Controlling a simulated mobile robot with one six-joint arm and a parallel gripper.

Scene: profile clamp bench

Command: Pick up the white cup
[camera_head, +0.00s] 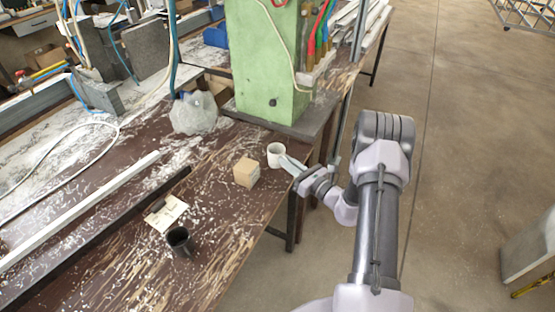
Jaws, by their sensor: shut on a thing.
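The white cup (275,155) is upright at the right side of the worn brown workbench, near its edge. My gripper (285,162) reaches in from the right and is shut on the cup's right side. The fingers cover part of that side. I cannot tell whether the cup's base touches the bench.
A small cardboard box (246,172) stands just left of the cup. A dark cup (180,241) and a paper label (166,213) lie nearer the front. A green machine column (265,60) rises behind. A long white profile (80,210) crosses the left.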

